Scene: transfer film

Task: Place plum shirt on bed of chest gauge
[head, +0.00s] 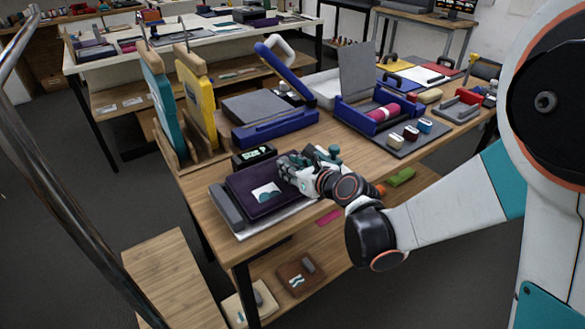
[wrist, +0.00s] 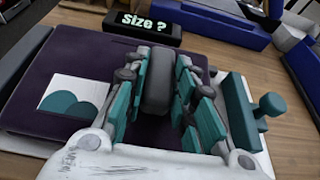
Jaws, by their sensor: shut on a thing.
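The plum shirt (head: 253,189), a dark purple folded slab with a white and teal print, is over the pale bed of the chest gauge (head: 262,230). It also shows in the wrist view (wrist: 60,65). I cannot tell whether it rests flat or hovers slightly. My gripper (head: 290,172) is shut on the grey grip block (wrist: 157,80) on the shirt's right part, the teal fingers (wrist: 157,100) on both sides. The gauge's grey bar (head: 226,207) is at the shirt's left. Its teal slider with knob (wrist: 245,110) is at the right. The display (wrist: 143,27) reads "Size ?".
A blue press (head: 275,130) stands behind the gauge, and teal and yellow upright boards (head: 195,100) stand at the left. A blue machine with a pink roll (head: 383,112) is farther right. Brown and cream folded items (head: 300,276) lie on the lower shelf.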

